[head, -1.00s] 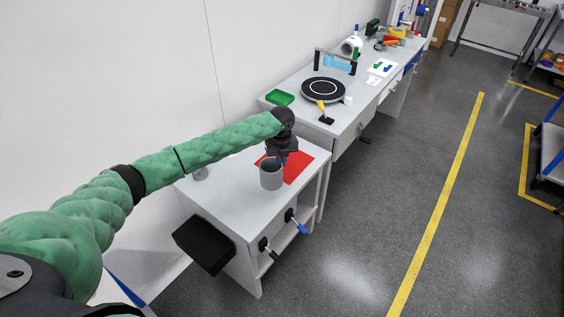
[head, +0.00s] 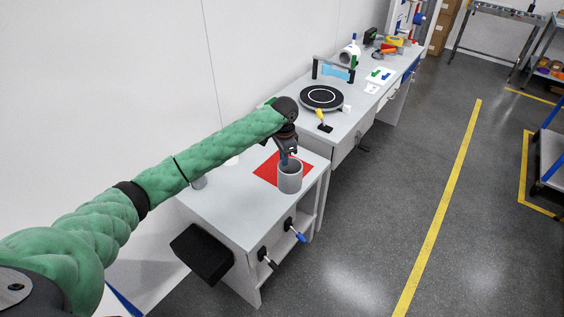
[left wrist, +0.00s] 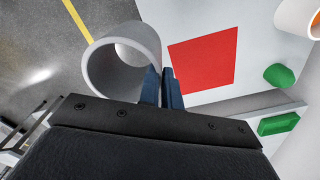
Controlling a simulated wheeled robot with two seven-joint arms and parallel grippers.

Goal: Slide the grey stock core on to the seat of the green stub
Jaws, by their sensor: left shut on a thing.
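The grey stock core (head: 290,178) is a short, wide, hollow tube. My left gripper (head: 287,158) is shut on its wall, at the rim. In the left wrist view the core (left wrist: 122,60) shows its open bore, with the fingers (left wrist: 162,88) at its right side. It looks held near the table's right edge, in front of the red mat; its height is hard to tell. A small rounded green piece (left wrist: 281,76), perhaps the green stub, stands beyond the red mat in the left wrist view. In the head view my arm seems to hide it. My right gripper is not in view.
A red mat (head: 268,170) lies flat on the pale table (head: 225,205). A grey cylinder (head: 199,182) stands at the table's left, by the wall. A black turntable (head: 322,98) sits on the adjoining bench.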

